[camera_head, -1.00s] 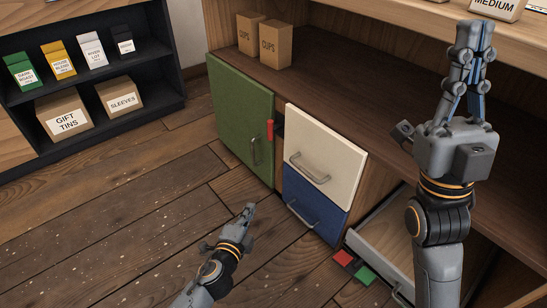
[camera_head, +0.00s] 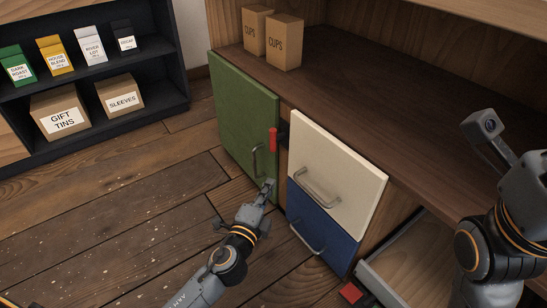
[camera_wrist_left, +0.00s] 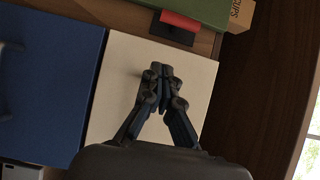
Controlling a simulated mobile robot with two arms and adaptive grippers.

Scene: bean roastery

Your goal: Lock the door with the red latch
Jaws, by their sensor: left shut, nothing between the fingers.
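The green door (camera_head: 241,118) is on the left of the cabinet front, with a metal handle (camera_head: 256,161). The red latch (camera_head: 273,139) is at the door's right edge, upright in the head view, beside a dark plate. The wrist view also shows the red latch (camera_wrist_left: 181,20) on its dark plate (camera_wrist_left: 172,34) near the top. My left gripper (camera_head: 269,186) is shut and empty, in front of the cabinet below the latch, and apart from it. The left fingers show in the wrist view (camera_wrist_left: 161,72). My right arm is at the right; its fingers are out of the picture.
Right of the door are a cream drawer (camera_head: 334,178) and a blue drawer (camera_head: 322,229). A lower drawer (camera_head: 405,272) stands open at the bottom right. Two cups boxes (camera_head: 284,42) stand on the counter. A dark shelf unit (camera_head: 165,98) is at the left. The floor before the door is clear.

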